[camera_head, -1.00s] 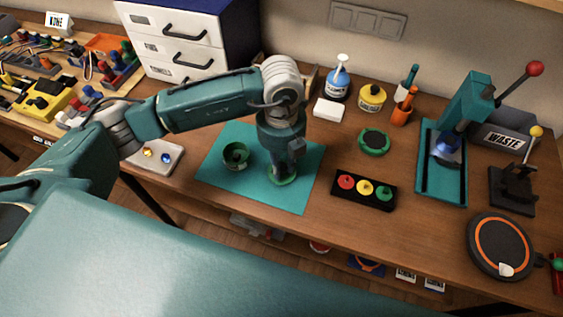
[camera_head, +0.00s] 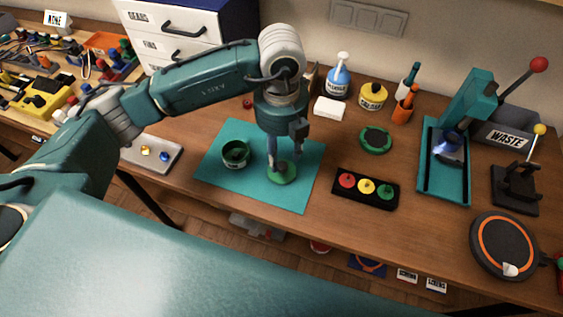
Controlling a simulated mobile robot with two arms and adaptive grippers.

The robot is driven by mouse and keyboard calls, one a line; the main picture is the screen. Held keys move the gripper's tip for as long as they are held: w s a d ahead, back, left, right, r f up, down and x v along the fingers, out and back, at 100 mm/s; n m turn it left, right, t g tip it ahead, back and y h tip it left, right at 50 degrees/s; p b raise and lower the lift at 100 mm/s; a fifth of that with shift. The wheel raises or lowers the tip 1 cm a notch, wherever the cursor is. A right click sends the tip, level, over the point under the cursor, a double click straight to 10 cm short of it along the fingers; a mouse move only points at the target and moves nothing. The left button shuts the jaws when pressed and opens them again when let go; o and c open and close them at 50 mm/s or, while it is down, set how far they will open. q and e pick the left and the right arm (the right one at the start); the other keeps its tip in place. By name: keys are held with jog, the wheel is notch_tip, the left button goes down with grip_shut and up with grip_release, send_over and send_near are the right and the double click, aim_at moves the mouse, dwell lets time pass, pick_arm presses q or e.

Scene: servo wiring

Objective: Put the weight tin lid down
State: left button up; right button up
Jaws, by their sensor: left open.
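The weight tin lid (camera_head: 284,178), a round green disc with a small knob, lies on the teal mat (camera_head: 291,201). My left gripper (camera_head: 283,157) is directly above it, pointing down, with its fingers open around or just above the knob; I cannot tell whether they touch it. The open green tin (camera_head: 235,153) stands on the mat to the left of the lid, with something dark inside. My right gripper is not in view.
A black tray (camera_head: 341,199) with red, yellow and green knobs lies right of the mat. A green disc (camera_head: 376,139) lies behind it. A teal press (camera_head: 448,165) and a round black-orange pad (camera_head: 503,246) stand farther right. A grey tray (camera_head: 166,165) lies left.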

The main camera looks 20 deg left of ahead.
aim_at(282, 165)
pick_arm(q)
notch_tip(282, 165, up, 7)
jog(key=b, duration=0.1)
jog(key=shift+r, duration=0.2)
dwell(0.4)
